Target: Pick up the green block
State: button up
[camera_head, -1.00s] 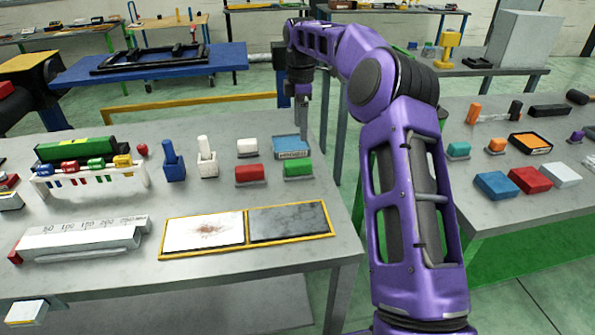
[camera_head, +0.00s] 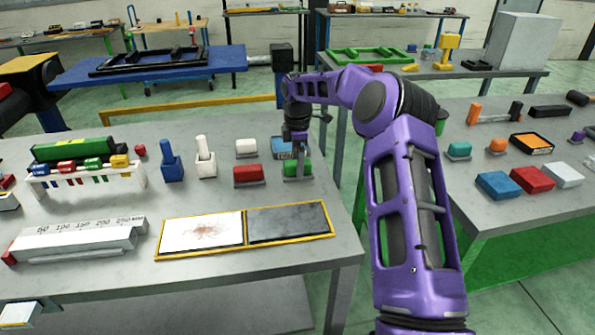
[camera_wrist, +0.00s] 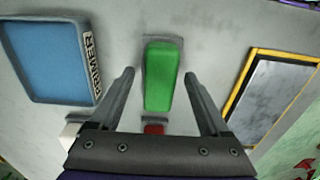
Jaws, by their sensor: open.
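My gripper (camera_head: 296,175) points down at the block. In the wrist view the green block (camera_wrist: 161,76) lies ahead between the two open fingers of my gripper (camera_wrist: 158,76), with a clear gap on each side. Nothing is held. I cannot tell the exact height of the fingertips over the table.
A red block (camera_head: 249,175) sits just left of the green one. The blue primer tray (camera_head: 279,147) is behind it, and a white block (camera_head: 246,146) stands at the back left. A yellow-framed panel (camera_head: 247,229) lies in front.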

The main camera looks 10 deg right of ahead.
grip_shut()
dwell(0.4)
jog(key=shift+r, duration=0.1)
notch_tip(320, 180, up, 10)
jog(key=shift+p, duration=0.65)
